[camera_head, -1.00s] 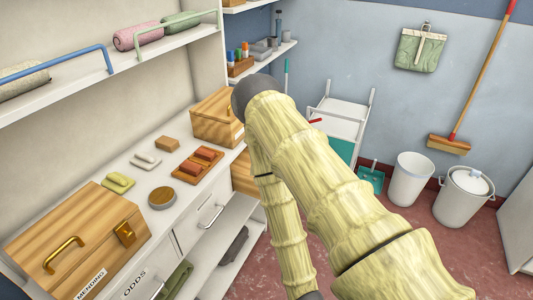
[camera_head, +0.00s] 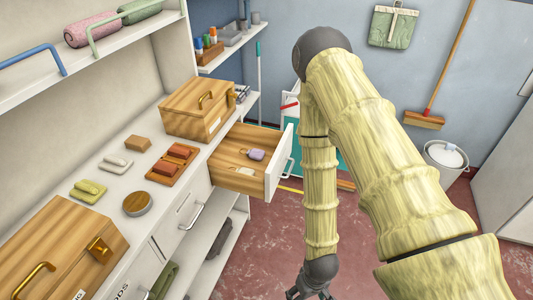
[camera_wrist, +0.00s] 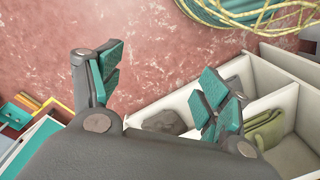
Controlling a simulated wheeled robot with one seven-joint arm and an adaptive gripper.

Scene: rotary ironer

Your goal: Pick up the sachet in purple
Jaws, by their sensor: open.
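A small purple sachet (camera_head: 257,154) lies in an open wooden-bottomed drawer (camera_head: 232,177) with a white front, beneath the counter. A pale flat item (camera_head: 246,170) lies near it in the drawer. My gripper (camera_head: 309,292) hangs low at the bottom edge of the head view, well apart from the drawer and nearer to me. In the wrist view my gripper (camera_wrist: 160,90) is open, its teal-padded fingers apart with only red floor between them. The sachet does not show in the wrist view.
Open shelf compartments (camera_wrist: 262,105) hold grey and green cloths. A yellow-green coil (camera_wrist: 250,12) lies beyond. Red floor (camera_head: 270,240) is clear beside the counter.

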